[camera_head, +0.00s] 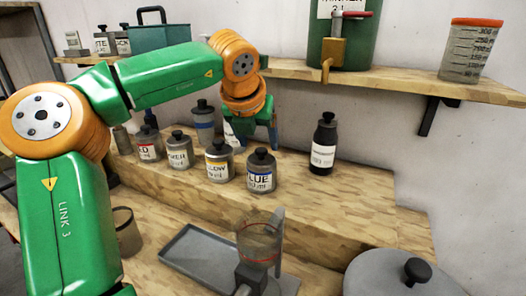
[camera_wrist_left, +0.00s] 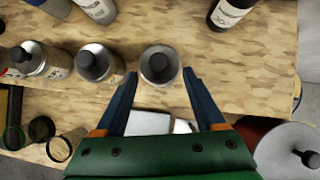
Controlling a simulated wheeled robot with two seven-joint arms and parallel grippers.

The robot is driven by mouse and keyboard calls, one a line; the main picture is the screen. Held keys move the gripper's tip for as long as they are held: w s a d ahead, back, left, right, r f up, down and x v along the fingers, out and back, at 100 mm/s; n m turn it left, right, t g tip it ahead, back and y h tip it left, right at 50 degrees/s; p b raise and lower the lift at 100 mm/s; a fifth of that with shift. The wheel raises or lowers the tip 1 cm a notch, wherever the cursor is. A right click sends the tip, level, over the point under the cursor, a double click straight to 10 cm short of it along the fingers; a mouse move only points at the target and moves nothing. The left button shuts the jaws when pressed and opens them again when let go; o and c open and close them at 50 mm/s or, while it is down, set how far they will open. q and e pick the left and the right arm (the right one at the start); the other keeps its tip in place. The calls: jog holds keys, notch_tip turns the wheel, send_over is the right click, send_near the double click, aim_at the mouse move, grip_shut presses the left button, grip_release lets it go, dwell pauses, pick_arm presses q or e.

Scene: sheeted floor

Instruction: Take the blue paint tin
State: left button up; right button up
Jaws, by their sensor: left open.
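The blue paint tin (camera_head: 261,174) is a grey tin with a black knob lid and a label reading "LUE". It stands upright at the right end of a row of tins on the wooden step. My left gripper (camera_head: 258,132) is above and behind its lid in the head view, fingers pointing down. In the left wrist view the tin (camera_wrist_left: 160,64) shows from above, near the tips of my open left gripper (camera_wrist_left: 160,73). Nothing is held. Its label is hidden there. My right gripper is not in view.
A yellow-labelled tin (camera_head: 219,162) stands close left of the blue one, with more tins beyond. A dark bottle (camera_head: 324,148) stands to the right. A grey tray (camera_head: 200,254) and a clear cup on a stand (camera_head: 259,243) are in front. A shelf (camera_head: 400,84) runs behind.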

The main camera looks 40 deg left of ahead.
aim_at(261, 149)
pick_arm(q)
jog(key=x, duration=0.4)
jog(key=shift+w+a, duration=0.35)
jog(key=shift+s+d+r, duration=0.2)
jog(key=shift+s+r, duration=0.05)
jog(key=c, duration=1.1)
jog(key=shift+w, duration=0.1)
grip_shut()
